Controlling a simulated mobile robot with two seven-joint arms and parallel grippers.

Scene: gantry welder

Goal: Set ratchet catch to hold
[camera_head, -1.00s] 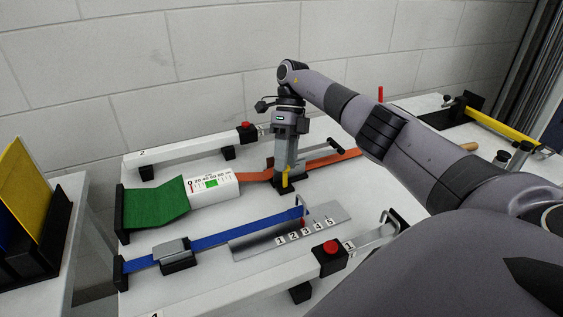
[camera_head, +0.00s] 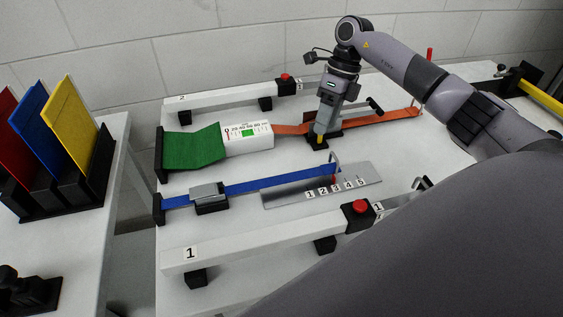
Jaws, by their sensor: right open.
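An orange strap (camera_head: 384,119) runs along the back of the white bench into a black ratchet base (camera_head: 311,143). A small yellow piece (camera_head: 319,141) stands on the ratchet; it may be the catch. A black handle (camera_head: 375,105) sticks out to the right of it. My right gripper (camera_head: 325,128) points down at the ratchet from above, close behind the yellow piece. Its jaws are open, but its fingertips are partly hidden, and I cannot tell whether they touch the piece. My left gripper does not show.
A white gauge box (camera_head: 248,138) and green webbing (camera_head: 194,147) sit left of the ratchet. A blue strap (camera_head: 270,184) with a buckle and a numbered metal plate (camera_head: 365,173) lie in front. Beams with red buttons (camera_head: 360,207) flank them. A coloured panel rack (camera_head: 50,215) stands left.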

